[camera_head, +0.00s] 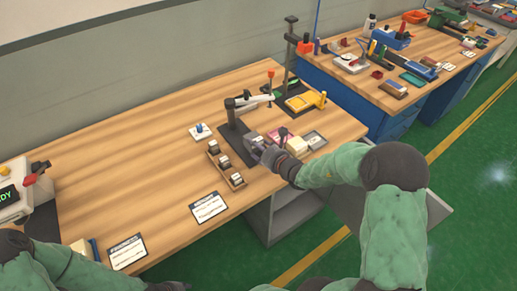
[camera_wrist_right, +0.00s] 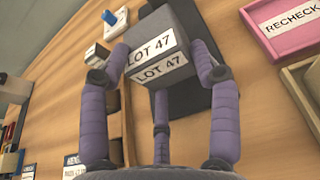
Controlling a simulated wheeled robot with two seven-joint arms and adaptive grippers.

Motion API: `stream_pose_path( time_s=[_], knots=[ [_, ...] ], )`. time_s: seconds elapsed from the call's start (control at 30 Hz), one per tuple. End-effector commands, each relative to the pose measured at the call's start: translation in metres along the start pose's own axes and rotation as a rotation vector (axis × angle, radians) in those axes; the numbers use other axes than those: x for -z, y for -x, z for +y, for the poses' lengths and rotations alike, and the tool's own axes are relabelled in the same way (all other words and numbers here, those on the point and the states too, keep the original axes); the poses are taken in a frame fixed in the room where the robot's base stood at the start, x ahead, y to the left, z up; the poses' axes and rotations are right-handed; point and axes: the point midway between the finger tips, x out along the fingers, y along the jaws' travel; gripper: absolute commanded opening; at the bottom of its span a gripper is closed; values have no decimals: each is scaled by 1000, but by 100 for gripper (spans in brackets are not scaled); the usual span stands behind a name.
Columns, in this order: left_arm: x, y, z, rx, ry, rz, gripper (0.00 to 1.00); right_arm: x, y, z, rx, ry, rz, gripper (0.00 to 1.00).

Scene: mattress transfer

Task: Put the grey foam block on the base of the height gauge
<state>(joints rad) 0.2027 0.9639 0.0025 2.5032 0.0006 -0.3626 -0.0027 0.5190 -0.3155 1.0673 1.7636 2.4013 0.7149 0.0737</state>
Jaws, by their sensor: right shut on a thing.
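My right gripper (camera_wrist_right: 162,68) is shut on the grey foam block (camera_wrist_right: 182,24), which has white LOT 47 labels on two faces. In the head view the gripper (camera_head: 272,154) is beside a black base plate (camera_head: 236,146) with a dark post and a jointed arm; I cannot tell for certain that this is the height gauge. In the wrist view the dark plate (camera_wrist_right: 188,96) shows behind the block; the gap between them is unclear. A taller dark column (camera_head: 290,50) stands farther back. Of my left gripper (camera_head: 167,287), only a dark part shows at the bottom edge.
A wooden rack with small blocks (camera_head: 236,182) lies left of the plate. A white unit with a blue knob (camera_head: 200,131) stands behind the rack. The left-middle tabletop is clear.

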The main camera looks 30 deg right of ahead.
Motion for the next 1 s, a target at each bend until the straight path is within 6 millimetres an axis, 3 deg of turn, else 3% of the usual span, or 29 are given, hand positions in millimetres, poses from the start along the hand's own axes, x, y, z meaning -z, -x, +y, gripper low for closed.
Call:
stream_pose_path(
  time_s=[0.63,0.67,0.73,1.0],
  knots=[
    [0,-9,-3,0,0,0,40,11,-4,0,0,0,0,35],
    [0,-9,-3,0,0,0,40,11,-4,0,0,0,0,68],
    [0,-9,-3,0,0,0,40,11,-3,0,0,0,0,86],
    [0,-9,-3,0,0,0,40,12,-3,0,-1,-1,3,86]
  ],
)
